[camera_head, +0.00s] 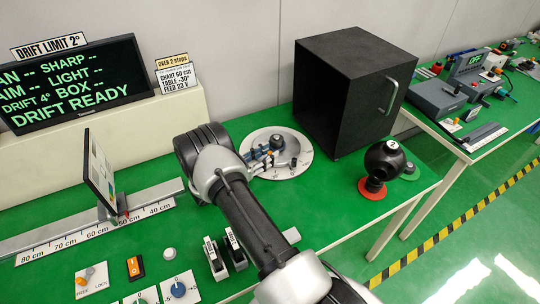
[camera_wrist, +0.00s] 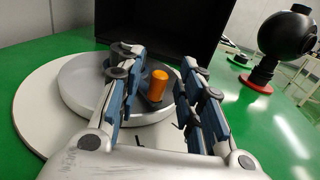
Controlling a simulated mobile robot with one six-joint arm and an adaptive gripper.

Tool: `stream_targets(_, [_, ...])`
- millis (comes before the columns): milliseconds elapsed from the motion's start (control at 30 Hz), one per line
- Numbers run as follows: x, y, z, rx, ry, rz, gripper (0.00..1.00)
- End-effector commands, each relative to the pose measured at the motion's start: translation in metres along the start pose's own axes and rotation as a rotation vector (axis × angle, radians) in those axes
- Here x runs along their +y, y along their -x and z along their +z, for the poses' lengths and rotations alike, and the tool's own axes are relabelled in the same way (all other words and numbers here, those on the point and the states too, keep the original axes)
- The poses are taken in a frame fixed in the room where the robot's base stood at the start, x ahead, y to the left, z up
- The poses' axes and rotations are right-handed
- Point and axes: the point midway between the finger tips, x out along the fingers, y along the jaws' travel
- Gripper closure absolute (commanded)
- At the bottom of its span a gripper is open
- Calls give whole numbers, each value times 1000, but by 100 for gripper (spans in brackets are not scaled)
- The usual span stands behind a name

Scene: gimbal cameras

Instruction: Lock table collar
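The round table (camera_head: 290,132) is a white disc with a marked rim, on the green bench. In the wrist view its grey raised platform (camera_wrist: 75,88) and white outer ring (camera_wrist: 35,115) show. An orange upright cylinder (camera_wrist: 158,86) with a dark base stands on the platform; I cannot tell whether it is the collar's lock. My gripper (camera_head: 268,160) is low over the table. In the wrist view my gripper (camera_wrist: 156,68) is open, fingers on either side of the cylinder with gaps visible. A FREE/LOCK plate (camera_head: 92,282) with a small knob sits at the front left.
A black ball-shaped device (camera_head: 384,160) on a red base (camera_head: 372,190) stands at right. A display panel (camera_head: 75,85) reads DRIFT READY. A screen on a rail (camera_head: 100,170) and several switches lie left of my arm.

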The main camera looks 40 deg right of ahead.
Motion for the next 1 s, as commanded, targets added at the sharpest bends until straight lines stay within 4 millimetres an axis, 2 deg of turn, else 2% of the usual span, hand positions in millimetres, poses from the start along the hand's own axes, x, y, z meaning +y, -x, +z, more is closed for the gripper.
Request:
stream_targets(167, [0,-14,0,1,0,0,66])
stream_targets(467, [0,-15,0,1,0,1,66])
stream_targets(1000, [0,-15,0,1,0,0,100])
